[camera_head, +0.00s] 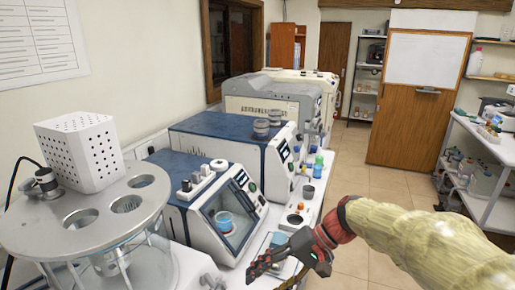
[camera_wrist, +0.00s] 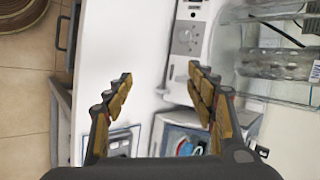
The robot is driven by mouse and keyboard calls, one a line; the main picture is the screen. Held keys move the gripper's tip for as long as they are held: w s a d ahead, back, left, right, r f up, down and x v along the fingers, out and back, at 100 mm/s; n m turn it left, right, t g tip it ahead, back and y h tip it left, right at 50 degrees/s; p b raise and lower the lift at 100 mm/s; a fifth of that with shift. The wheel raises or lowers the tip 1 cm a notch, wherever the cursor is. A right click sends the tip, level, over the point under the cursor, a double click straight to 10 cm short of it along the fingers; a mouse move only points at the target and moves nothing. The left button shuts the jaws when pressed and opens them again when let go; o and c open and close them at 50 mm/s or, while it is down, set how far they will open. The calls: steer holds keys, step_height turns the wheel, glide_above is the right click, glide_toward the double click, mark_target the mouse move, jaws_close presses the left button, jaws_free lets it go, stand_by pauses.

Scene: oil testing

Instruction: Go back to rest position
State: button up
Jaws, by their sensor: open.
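My gripper (camera_head: 262,266) is at the lower middle of the head view, at the end of my sleeved arm coming in from the right. It hangs over the front edge of the bench, near the blue and white machine with a window (camera_head: 232,216). In the wrist view my gripper (camera_wrist: 160,85) shows two yellow-padded fingers spread wide. Nothing is between them, and the white bench top (camera_wrist: 140,60) lies below. A blue item shows inside the windowed machine, which also appears at the lower right of the wrist view (camera_wrist: 188,146).
A round metal-topped bath (camera_head: 100,215) with a perforated white box (camera_head: 80,150) stands at the left. Larger machines (camera_head: 230,150) and small bottles (camera_head: 318,165) line the bench. Tiled floor (camera_head: 385,185) is open toward the wooden door (camera_head: 415,125). A shelf (camera_head: 490,140) stands right.

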steer(key=s+d+r+t+h, duration=0.2)
steer(key=s+d+t+h, duration=0.1)
steer(key=s+d, duration=0.5)
steer(key=s+d+r+t+h+p, duration=0.1)
steer(key=s+d+t+h, duration=0.2)
steer(key=s+d+h, duration=0.3)
steer(key=s+d, duration=0.2)
steer(key=shift+d+r+n+t, duration=0.3)
steer(key=shift+d+r+t, duration=0.1)
steer(key=shift+c, duration=0.5)
steer(key=shift+a, duration=0.1)
steer(key=shift+c, duration=0.6)
